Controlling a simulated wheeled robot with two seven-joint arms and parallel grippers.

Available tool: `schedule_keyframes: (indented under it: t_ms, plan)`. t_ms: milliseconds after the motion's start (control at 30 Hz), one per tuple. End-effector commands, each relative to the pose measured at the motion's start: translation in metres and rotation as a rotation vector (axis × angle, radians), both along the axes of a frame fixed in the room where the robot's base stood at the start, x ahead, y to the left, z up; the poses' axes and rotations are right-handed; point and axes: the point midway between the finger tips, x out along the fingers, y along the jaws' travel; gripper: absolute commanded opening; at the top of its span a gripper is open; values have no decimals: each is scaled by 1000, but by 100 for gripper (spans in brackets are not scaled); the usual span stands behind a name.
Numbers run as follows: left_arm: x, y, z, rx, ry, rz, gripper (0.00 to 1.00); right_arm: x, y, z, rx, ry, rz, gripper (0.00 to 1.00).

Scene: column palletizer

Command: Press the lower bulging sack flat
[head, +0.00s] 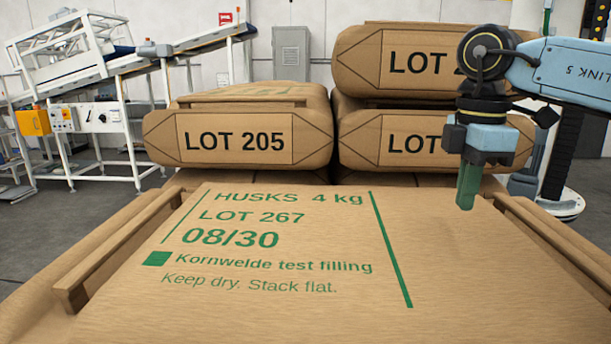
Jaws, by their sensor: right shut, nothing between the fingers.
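A large brown sack marked "LOT 267" (250,310) lies flat-side up in the foreground. Behind it, a sack marked "LOT 205" (235,140) lies at left. At right, a lower sack (365,140) lies under an upper sack (365,62); both have rounded, bulging ends, and their lot numbers are partly hidden by my right arm. My right gripper (466,200) points down, shut and empty, with its green fingertips at the far right part of the LOT 267 sack's top. I cannot tell whether they touch it. My left gripper is not in view.
Raised brown edges (115,250) run along both sides of the LOT 267 sack's top. A white conveyor frame (85,120) stands at back left, and a grey cabinet (291,52) stands by the wall.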

Motion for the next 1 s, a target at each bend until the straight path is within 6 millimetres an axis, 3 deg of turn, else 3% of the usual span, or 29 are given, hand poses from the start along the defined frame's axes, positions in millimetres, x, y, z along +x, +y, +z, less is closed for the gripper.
schedule_keyframes:
  t_ms: [1000]
  plan:
    - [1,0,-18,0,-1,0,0,0,0,-21,0,1,0,0]
